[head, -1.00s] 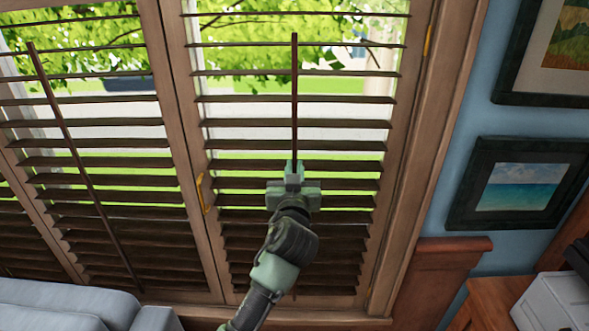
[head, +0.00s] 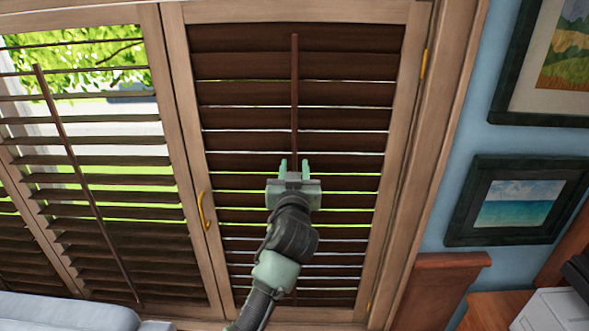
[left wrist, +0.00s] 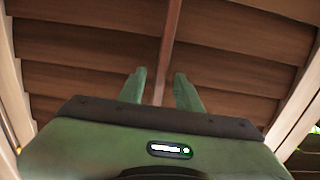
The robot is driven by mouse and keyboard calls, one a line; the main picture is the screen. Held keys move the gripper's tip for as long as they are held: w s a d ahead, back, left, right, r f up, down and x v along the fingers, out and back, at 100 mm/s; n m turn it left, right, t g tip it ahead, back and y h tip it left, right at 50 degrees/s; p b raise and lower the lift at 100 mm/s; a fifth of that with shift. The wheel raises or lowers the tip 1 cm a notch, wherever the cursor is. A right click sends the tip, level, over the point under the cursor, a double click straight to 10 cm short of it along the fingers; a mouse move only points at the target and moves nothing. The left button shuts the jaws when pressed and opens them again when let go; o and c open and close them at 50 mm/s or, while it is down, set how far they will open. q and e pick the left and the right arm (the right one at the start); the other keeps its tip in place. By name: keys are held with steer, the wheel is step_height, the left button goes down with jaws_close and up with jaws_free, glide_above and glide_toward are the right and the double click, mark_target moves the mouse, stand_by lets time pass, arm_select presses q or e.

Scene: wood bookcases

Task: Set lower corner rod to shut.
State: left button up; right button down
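The corner rod (head: 295,95) is a thin dark wood tilt rod, upright down the middle of the right shutter panel (head: 345,95). My right gripper is not in view.
The left shutter panel (head: 110,170) has its own rod (head: 75,160) and open slats. A yellow handle (head: 204,210) sits on the right panel's frame. A grey sofa (head: 60,312) stands at the lower left. Framed pictures (head: 518,203) hang on the blue wall at right.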

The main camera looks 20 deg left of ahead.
arm_select(q)
steer(key=shift+s+d+f, duration=0.1)
steer(key=shift+s, duration=0.1)
steer(key=b+v, duration=0.3)
steer(key=v, duration=0.4)
steer(key=shift+s, duration=0.15)
